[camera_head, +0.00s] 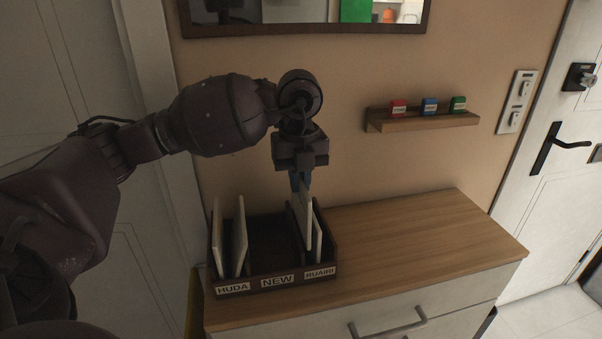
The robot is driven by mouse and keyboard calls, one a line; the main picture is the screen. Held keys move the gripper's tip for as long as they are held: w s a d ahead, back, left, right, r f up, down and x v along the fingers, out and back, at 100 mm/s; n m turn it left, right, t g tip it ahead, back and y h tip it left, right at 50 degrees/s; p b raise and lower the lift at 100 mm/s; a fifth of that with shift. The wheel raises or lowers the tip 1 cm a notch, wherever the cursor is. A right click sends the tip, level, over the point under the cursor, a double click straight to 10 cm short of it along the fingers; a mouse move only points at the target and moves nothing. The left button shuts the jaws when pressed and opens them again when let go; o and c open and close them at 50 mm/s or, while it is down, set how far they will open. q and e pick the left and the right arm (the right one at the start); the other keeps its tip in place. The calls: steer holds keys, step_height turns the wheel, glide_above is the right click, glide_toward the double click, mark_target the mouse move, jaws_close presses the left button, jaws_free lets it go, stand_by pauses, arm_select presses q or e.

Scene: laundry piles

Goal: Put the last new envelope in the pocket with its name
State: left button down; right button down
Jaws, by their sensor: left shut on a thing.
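A dark wooden letter holder (277,282) with pockets labelled HUDA, NEW and RUAIRI stands on the cabinet. My left gripper (301,184) points down above the RUAIRI pocket at the right. It is shut on the top of a white envelope (303,214), whose lower part reaches down into the right side of the holder. Another pale upright edge shows close beside it; I cannot tell it apart clearly. Two pale envelopes (239,236) stand in the HUDA pocket at the left. The middle NEW pocket looks empty. The name on the held envelope is not readable. My right gripper is not in view.
The wooden cabinet top (430,242) is clear to the right of the holder. A small wall shelf (424,122) carries a red, a blue and a green block. A framed mirror (300,27) hangs above, and a white door (555,170) stands at the right.

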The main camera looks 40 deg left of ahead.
mark_target(299, 197)
arm_select(q)
steer(key=shift+f+b, duration=0.3)
steer(key=shift+f, duration=0.65)
steer(key=shift+f+b, duration=0.35)
steer(key=shift+f, duration=0.75)
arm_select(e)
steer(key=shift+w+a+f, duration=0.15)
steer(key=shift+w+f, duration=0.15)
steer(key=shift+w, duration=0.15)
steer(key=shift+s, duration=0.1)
arm_select(q)
steer(key=c, duration=1.2)
jaws_free()
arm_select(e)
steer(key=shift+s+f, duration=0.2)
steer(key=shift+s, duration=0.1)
arm_select(q)
steer(key=shift+o, duration=0.2)
steer(key=shift+r, duration=0.15)
step_height(299, 197, up, 10)
steer(key=shift+f+p, duration=0.1)
steer(key=shift+p, duration=0.55)
steer(key=shift+r, duration=0.4)
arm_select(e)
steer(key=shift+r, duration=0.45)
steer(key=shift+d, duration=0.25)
